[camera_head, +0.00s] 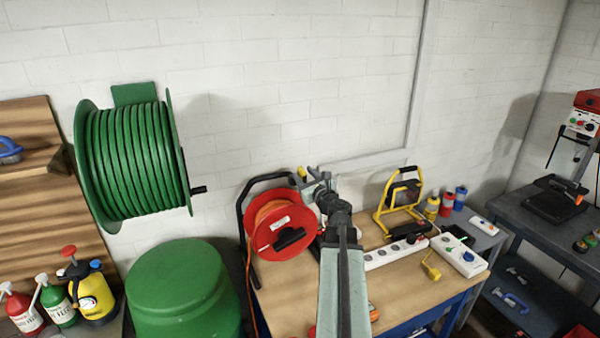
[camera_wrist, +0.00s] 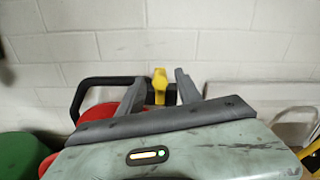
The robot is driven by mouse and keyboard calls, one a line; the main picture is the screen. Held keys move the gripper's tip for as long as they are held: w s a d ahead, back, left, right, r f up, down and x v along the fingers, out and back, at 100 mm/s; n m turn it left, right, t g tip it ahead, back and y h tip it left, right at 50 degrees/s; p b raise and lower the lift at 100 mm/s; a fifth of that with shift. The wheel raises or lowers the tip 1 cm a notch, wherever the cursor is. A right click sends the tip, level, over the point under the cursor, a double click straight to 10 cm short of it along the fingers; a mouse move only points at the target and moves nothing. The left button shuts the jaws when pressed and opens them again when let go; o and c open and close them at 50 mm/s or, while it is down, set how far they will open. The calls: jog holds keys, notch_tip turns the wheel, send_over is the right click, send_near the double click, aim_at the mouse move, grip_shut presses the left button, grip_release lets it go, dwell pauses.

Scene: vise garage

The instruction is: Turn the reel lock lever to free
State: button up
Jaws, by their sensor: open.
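The cable reel (camera_head: 270,238) is red with orange cable and a black stand, on the workbench. Its yellow lock lever (camera_head: 303,171) shows at the upper right of the reel, beside my gripper (camera_head: 317,178). In the wrist view the yellow lever (camera_wrist: 159,85) stands roughly upright by the black frame bar (camera_wrist: 100,82). It appears in the gap between the two fingers of my open gripper (camera_wrist: 160,78), apart from both. I cannot tell how deep it sits between them. The lower part of the lever is hidden behind my gripper body.
A green hose reel (camera_head: 130,160) hangs on the wall at left, above a green barrel (camera_head: 182,295). A yellow work lamp (camera_head: 398,205) and white power strips (camera_head: 396,252) occupy the workbench (camera_head: 290,290) at right. The white wall (camera_head: 300,100) is close behind.

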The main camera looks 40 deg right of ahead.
jog(key=shift+w, duration=0.55)
jog(key=shift+s, duration=0.25)
jog(key=shift+c, duration=1.2)
jog(key=shift+d, duration=0.1)
grip_shut()
jog(key=shift+d, duration=0.2)
jog(key=shift+a, duration=0.25)
jog(key=a+n, duration=0.1)
jog(key=n, duration=0.2)
jog(key=w+a+f+n+b, duration=0.1)
jog(key=n, duration=0.2)
jog(key=a+f+n+b, duration=0.1)
jog(key=n, duration=0.3)
jog(key=shift+w+a, duration=0.15)
jog(key=shift+w, duration=0.05)
jog(key=shift+w+a+f+n+b, duration=0.15)
jog(key=shift+f+n+b, duration=0.15)
jog(key=shift+n, duration=0.65)
jog(key=shift+s+a+f+n+b, duration=0.15)
jog(key=shift+f+n+b, duration=0.15)
jog(key=shift+n, duration=0.65)
jog(key=shift+w, duration=0.1)
